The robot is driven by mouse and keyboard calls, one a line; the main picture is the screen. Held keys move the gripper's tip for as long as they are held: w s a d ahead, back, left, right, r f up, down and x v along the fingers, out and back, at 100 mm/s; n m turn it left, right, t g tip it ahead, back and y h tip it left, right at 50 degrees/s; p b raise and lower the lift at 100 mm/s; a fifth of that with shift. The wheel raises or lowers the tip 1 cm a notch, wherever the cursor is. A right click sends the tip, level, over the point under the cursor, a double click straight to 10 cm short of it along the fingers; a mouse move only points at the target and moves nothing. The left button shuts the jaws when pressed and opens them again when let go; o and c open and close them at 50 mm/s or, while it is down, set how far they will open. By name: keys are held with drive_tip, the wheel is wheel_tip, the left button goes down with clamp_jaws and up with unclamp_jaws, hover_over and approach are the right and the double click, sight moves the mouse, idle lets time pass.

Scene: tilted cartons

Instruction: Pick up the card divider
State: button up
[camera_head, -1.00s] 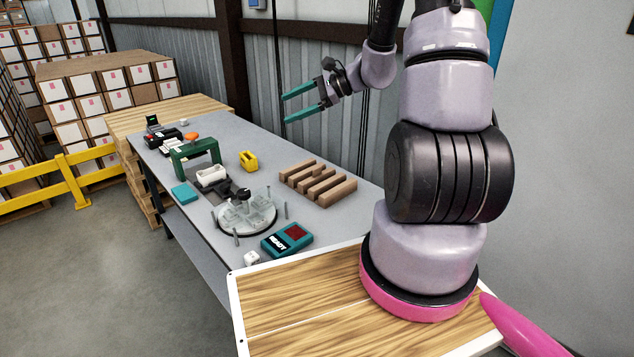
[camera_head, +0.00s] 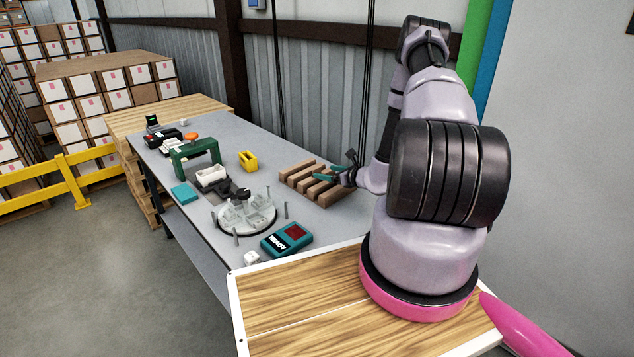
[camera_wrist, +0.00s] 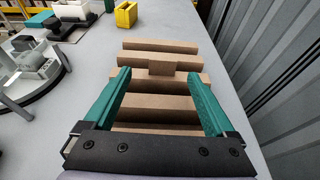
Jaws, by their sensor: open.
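Several brown, card-coloured bars (camera_head: 295,170) lie parallel on the grey table, right of its middle. They look like the card divider, but I cannot tell whether they are one piece. In the wrist view the bars (camera_wrist: 155,87) run across the picture, and a short brown piece (camera_wrist: 175,68) sits across the gap between two of them. My gripper (camera_head: 328,174) is low at the bars' right side. In the wrist view my gripper (camera_wrist: 158,76) is open, its teal fingers spread over the bars with nothing held. I cannot tell whether the fingertips touch them.
A yellow holder (camera_head: 248,161) stands beyond the bars. A round grey fixture (camera_head: 247,217) with upright pins is to their left. A teal READY box (camera_head: 287,239) lies nearer. A green arch (camera_head: 195,158) stands farther back. The corrugated wall (camera_wrist: 285,90) is close on the right.

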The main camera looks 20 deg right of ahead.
sight(318, 169)
drive_tip(key=x, duration=0.6)
drive_tip(key=shift+w, duration=0.45)
clamp_jaws()
